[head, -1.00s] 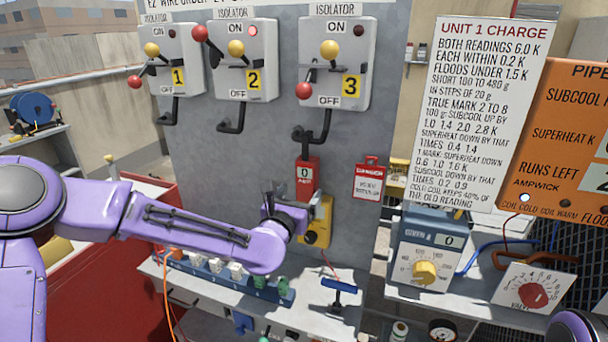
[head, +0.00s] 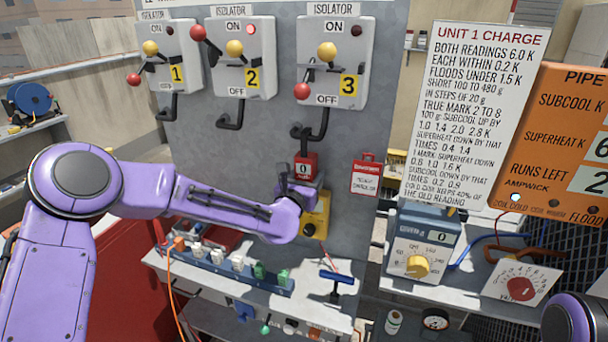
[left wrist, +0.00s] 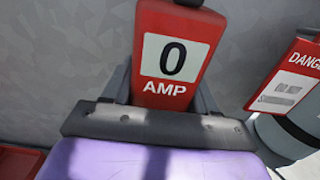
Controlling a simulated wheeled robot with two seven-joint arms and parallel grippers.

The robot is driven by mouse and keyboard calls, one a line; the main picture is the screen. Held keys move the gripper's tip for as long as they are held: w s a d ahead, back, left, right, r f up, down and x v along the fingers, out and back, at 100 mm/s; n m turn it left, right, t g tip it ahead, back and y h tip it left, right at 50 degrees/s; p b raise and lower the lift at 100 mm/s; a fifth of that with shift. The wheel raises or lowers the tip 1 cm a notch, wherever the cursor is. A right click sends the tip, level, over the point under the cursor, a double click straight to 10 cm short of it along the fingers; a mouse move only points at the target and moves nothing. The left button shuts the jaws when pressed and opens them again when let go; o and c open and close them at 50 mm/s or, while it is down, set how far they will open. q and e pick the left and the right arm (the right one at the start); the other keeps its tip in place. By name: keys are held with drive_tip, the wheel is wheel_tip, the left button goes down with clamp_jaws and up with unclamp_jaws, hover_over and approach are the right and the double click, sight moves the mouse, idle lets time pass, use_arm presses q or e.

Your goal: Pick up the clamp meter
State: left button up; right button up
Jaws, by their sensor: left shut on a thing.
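The clamp meter (head: 304,167) is red with a white panel reading 0. In the left wrist view it shows large (left wrist: 173,60), with "0 AMP" on its face. My left gripper (head: 297,185) is shut on the meter, with a dark finger along each side of it in the wrist view. The gripper hides the meter's lower part. The meter is upright in front of the grey panel, just above a yellow box (head: 319,217) with a black knob. I cannot tell whether it touches the panel or the box. My right gripper is out of view.
Isolator 3 (head: 338,60) and its bent black pipe are above the meter. A red danger tag (head: 366,178) hangs close to its right. Below is a shelf with a blue strip of connectors (head: 235,272) and a blue-handled tool (head: 337,278). A dial unit (head: 424,245) stands at right.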

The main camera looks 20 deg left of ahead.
sight(307, 165)
use_arm(q)
drive_tip(key=shift+r+b, duration=0.35)
drive_tip(key=shift+r, duration=0.2)
wheel_tip(307, 165, up, 2)
drive_tip(key=shift+r+b, duration=0.2)
drive_tip(key=shift+b, duration=0.35)
drive_tip(key=s+b, duration=0.5)
drive_tip(key=s, duration=1.3)
drive_tip(key=shift+a, duration=0.35)
